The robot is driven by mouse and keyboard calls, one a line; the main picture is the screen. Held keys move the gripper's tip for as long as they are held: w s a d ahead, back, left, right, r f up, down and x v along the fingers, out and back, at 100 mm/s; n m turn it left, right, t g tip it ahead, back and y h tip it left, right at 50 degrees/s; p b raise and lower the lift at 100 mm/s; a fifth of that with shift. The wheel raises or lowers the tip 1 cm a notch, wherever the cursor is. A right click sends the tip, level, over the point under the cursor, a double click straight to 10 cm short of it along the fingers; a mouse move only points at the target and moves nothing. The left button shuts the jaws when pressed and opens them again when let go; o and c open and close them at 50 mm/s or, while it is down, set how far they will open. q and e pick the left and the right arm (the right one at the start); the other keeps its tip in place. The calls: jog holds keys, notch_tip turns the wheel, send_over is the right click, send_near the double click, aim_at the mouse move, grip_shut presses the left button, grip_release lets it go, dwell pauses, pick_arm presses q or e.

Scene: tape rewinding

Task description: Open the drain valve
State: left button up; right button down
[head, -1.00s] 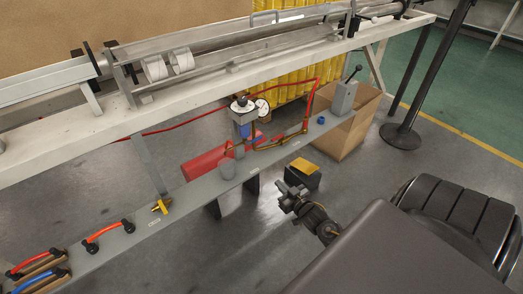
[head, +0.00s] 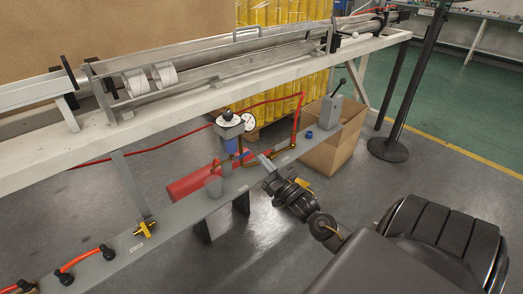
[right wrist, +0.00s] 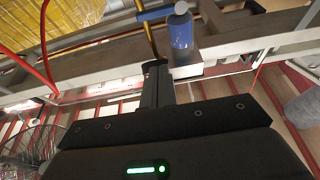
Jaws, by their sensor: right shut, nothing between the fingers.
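I cannot tell for certain which part is the drain valve. A blue bowl-like part (head: 231,145) hangs under the regulator with a black knob (head: 227,114) and a round gauge (head: 249,121). It shows as a blue cylinder (right wrist: 181,28) in the right wrist view. A small yellow valve-like fitting (head: 146,229) sits farther left on the grey rail. My right gripper (head: 265,160) is shut and empty, to the right of the blue part; its dark closed fingers (right wrist: 157,82) show in the right wrist view, apart from it. My left gripper is out of view.
The white beam (head: 50,143) runs above. A cardboard box (head: 338,150) and a lever unit (head: 329,112) stand to the right.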

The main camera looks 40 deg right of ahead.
aim_at(241, 156)
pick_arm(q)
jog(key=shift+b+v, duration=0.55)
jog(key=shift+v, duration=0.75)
pick_arm(e)
jog(key=w+f, duration=0.1)
jog(key=w, duration=0.6)
jog(key=shift+w+f, duration=0.2)
jog(key=shift+w, duration=0.1)
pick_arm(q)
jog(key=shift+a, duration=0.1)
pick_arm(e)
jog(key=shift+d, duration=0.1)
